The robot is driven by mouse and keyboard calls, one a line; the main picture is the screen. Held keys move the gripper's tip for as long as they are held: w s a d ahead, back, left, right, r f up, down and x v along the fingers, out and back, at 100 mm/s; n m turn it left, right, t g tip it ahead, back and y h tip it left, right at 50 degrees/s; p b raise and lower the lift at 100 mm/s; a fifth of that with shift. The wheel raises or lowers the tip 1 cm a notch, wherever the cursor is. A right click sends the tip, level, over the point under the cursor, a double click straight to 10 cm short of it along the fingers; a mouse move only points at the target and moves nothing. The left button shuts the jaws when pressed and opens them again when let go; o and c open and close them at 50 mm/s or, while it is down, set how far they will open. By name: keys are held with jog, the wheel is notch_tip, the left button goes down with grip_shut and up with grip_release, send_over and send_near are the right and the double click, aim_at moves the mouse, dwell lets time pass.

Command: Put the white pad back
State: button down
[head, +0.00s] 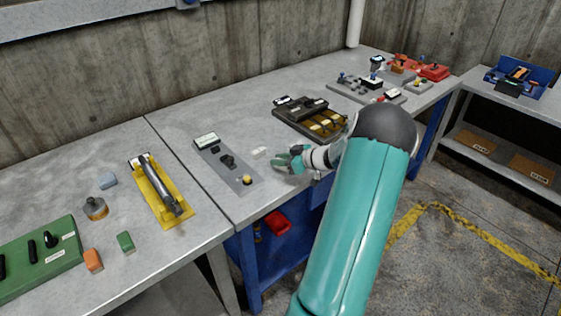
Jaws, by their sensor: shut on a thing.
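My gripper (281,160) is low over the middle bench, to the right of a grey plate. It is shut on a small pale thing, mostly hidden by the fingers; I cannot tell whether this is the white pad. A small white block (259,152) lies on the bench just left of my fingertips, with a narrow gap between them. The grey plate (216,170) carries a white-labelled block (206,141), a black part (228,160) and a yellow knob (246,180).
A dark tray with yellow-brown slots (322,123) stands right behind my gripper. A yellow holder with a grey cylinder (180,210) and a green panel (58,275) are on the left bench. Grey and red fixtures crowd the far end. Bare bench lies behind the plate.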

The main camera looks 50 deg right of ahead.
jog(key=shift+f, duration=0.3)
jog(key=shift+f, duration=0.15)
jog(key=c, duration=1.2)
grip_release()
jog(key=shift+c, duration=0.2)
